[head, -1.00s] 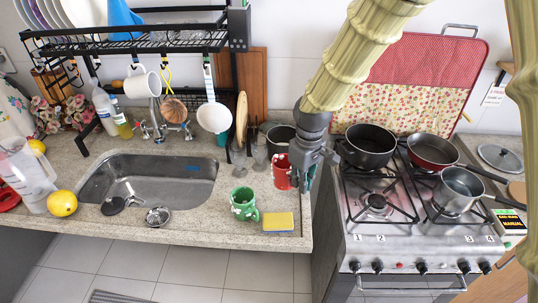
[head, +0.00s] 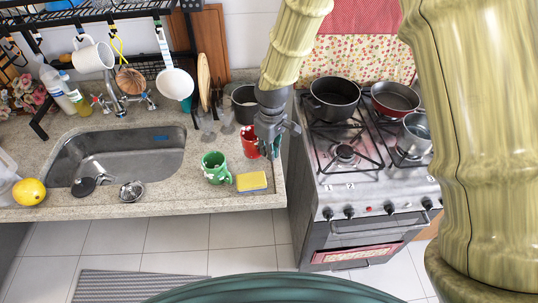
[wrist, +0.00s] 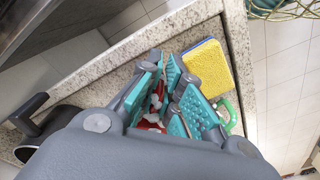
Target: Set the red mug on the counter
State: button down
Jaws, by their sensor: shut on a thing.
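The red mug (head: 249,143) stands at the right end of the counter (head: 272,196), behind the green mug and the sponge. My gripper (head: 273,147) is at the mug's right side and shut on it. In the wrist view my gripper (wrist: 172,98) has its teal finger pads on either side of red and white parts of the mug (wrist: 154,112). Most of the mug is hidden there by the fingers and wrist. In the head view the mug looks upright; I cannot tell whether its base touches the counter.
A green mug (head: 215,168) and a yellow sponge (head: 252,182) are close in front. A dark pot (head: 243,104) and glasses stand behind. The stove (head: 345,180) is to the right, the sink (head: 115,158) to the left. A white mug (head: 92,55) hangs from the rack.

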jog(key=shift+s+f, duration=0.2)
jog(key=shift+f, duration=0.15)
jog(key=f, duration=0.1)
jog(key=f+p, duration=0.1)
jog(key=shift+w+f, duration=0.4)
jog(key=shift+s+r, duration=0.15)
jog(key=shift+s, duration=0.1)
jog(key=shift+w, duration=0.1)
jog(key=c, duration=1.6)
grip_release()
notch_tip(320, 180, up, 12)
jog(key=b, duration=0.4)
jog(key=shift+d, duration=0.2)
